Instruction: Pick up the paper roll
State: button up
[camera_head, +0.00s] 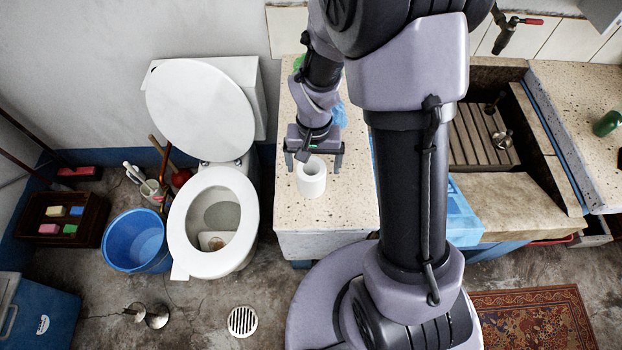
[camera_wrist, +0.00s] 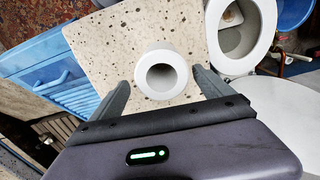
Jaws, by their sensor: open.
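The white paper roll (camera_head: 312,178) stands upright on the speckled stone counter (camera_head: 330,215), its round hole facing up. My gripper (camera_head: 313,167) is open above the counter, close to the roll on its wall side. In the wrist view the roll (camera_wrist: 161,74) shows ahead of and between the two spread fingers (camera_wrist: 163,88), nearer neither one clearly. I cannot tell from these views how high the fingertips are over the counter. Nothing is held.
Left of the counter stands a toilet (camera_head: 214,225) with its lid up, and a blue bucket (camera_head: 137,241). A blue crate (camera_head: 462,215) is right of the counter, beside the stone washtrough (camera_head: 485,135). The counter's front part is clear.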

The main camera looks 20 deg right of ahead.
jog(key=f+b, duration=0.2)
jog(key=f, duration=0.1)
jog(key=s+f, duration=0.1)
jog(key=f, duration=0.1)
jog(key=shift+a+f+b, duration=0.1)
jog(key=shift+a+b, duration=0.3)
jog(key=shift+w+f, duration=0.1)
jog(key=shift+f, duration=0.25)
jog(key=shift+r, duration=0.15)
jog(key=c, duration=1.4)
